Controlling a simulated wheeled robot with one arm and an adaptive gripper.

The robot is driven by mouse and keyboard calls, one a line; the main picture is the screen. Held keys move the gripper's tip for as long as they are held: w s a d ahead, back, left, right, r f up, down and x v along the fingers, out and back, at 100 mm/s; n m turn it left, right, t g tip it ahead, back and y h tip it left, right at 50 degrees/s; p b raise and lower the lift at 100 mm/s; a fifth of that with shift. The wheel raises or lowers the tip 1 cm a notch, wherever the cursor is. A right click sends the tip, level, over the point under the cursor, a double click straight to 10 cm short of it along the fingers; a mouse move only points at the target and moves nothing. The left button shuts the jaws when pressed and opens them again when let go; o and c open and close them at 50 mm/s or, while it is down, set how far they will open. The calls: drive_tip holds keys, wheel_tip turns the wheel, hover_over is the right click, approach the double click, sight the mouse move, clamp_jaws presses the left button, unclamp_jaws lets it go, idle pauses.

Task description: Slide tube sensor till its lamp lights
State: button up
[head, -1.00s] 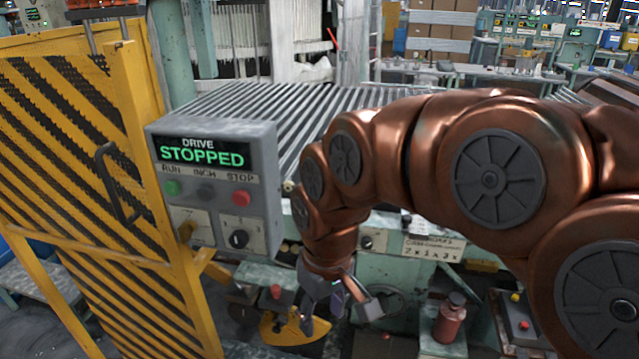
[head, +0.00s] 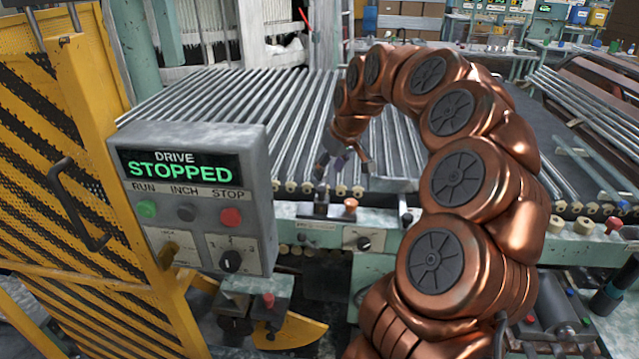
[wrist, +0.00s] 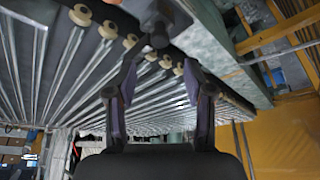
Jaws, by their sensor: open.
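My gripper (head: 342,168) is open and empty, hanging above the front ends of the glass tubes (head: 250,120) on the conveyor bed. In the wrist view its two fingers (wrist: 160,75) are spread apart. A small dark block (head: 321,204) stands on the front rail (head: 290,209), just below my gripper in the head view; it may be the tube sensor. A dark part (wrist: 158,28) also shows ahead of and between the fingertips in the wrist view, apart from them. I cannot make out a lit lamp on either.
An orange knob (head: 351,204) stands right of the dark block on the rail. The grey control box (head: 195,200) at left reads DRIVE STOPPED. A yellow guard gate (head: 60,150) stands left of it. Several tan end caps (head: 341,190) line the tube ends.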

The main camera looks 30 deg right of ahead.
sight(322, 189)
drive_tip(key=shift+p+x, duration=0.95)
drive_tip(key=shift+x, duration=2.6)
clamp_jaws()
